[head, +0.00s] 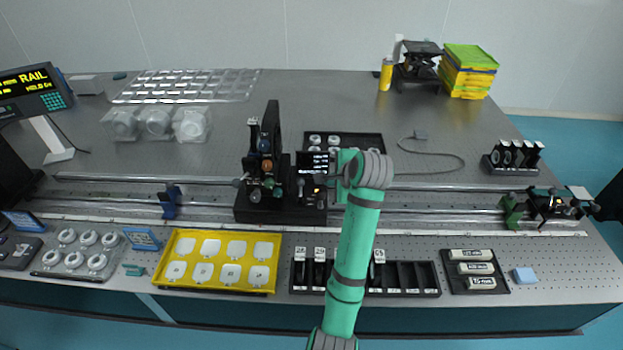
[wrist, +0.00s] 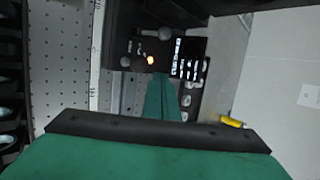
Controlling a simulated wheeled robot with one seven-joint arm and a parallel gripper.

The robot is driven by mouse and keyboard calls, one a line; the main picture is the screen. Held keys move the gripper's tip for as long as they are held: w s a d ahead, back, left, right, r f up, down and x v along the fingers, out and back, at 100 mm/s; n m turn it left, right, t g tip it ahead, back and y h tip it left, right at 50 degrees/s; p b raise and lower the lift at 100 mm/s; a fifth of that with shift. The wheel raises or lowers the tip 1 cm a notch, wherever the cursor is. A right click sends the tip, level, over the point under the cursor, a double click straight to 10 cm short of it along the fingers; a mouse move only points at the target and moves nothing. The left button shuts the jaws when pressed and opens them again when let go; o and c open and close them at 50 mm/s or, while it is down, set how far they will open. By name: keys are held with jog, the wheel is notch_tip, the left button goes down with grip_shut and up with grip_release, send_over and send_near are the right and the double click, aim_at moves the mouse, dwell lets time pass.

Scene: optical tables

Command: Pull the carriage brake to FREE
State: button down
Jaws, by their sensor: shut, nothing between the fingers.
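The carriage (head: 280,205) is a black block riding on the long rail, with a dark upright optics mount on its left part. A small lit amber spot shows on its right part, and in the wrist view the carriage (wrist: 120,40) shows this spot beside small round knobs (wrist: 125,62). I cannot tell which of these parts is the brake, and no FREE marking is readable. My gripper (head: 330,178) is at the carriage's right end. In the wrist view my gripper (wrist: 161,82) has its green fingers together and empty, pointing at the carriage's knobs and dark panel. Contact cannot be told.
The rail (head: 430,200) runs across the table, with a blue stop (head: 170,203) at left and a green clamp (head: 512,212) at right. A yellow tray (head: 165,285) and a black slotted rack (head: 430,290) lie in front. A black tray (head: 372,140) stands behind the carriage.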

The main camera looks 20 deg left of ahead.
aim_at(300, 188)
jog(key=shift+w, duration=0.1)
jog(key=x, duration=0.9)
jog(key=shift+a+f, duration=0.15)
jog(key=shift+f, duration=0.1)
jog(key=shift+a, duration=0.35)
jog(key=shift+s+a+r, duration=0.8)
jog(key=shift+s+a, duration=0.2)
